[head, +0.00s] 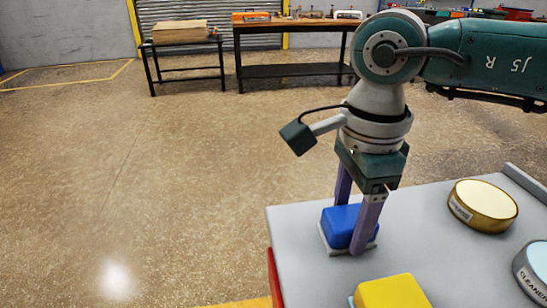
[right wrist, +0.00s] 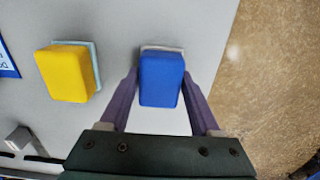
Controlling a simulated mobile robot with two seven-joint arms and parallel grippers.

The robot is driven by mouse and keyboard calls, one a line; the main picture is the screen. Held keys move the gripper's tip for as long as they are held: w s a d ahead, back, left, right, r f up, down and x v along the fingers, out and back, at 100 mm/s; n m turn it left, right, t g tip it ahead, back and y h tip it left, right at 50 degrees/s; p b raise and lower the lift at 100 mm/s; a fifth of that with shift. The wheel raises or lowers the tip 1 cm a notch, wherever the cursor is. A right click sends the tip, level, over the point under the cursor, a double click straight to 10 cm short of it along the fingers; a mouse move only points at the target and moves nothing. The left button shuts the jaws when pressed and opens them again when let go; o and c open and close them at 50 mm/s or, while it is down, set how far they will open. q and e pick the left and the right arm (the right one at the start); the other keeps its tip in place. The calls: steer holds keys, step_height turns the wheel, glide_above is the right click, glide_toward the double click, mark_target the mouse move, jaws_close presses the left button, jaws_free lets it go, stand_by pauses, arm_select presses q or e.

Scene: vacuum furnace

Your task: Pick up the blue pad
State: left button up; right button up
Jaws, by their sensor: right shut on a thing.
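The blue pad (head: 341,224) is a small block with a pale base, near the left edge of the grey table top. It also shows in the right wrist view (right wrist: 161,79), between the fingers. My right gripper (head: 353,228) reaches down from above with one purple finger on each side of the pad; it is shut on the pad. In the right wrist view my right gripper (right wrist: 160,105) has its fingertips partly hidden beside the pad. I cannot tell whether the pad touches the table. My left gripper is not in view.
A yellow pad (head: 392,292) lies nearby on the grey table (head: 300,238); it also shows in the right wrist view (right wrist: 66,73). A gold round tin (head: 483,206) and a tin labelled CLEANER (head: 532,270) stand to the right. Open floor lies left of the table.

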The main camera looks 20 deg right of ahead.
mark_target(351, 215)
step_height(351, 215, up, 20)
steer(key=p, duration=0.1)
stand_by(0.4)
steer(key=o, duration=0.8)
steer(key=c, duration=0.6)
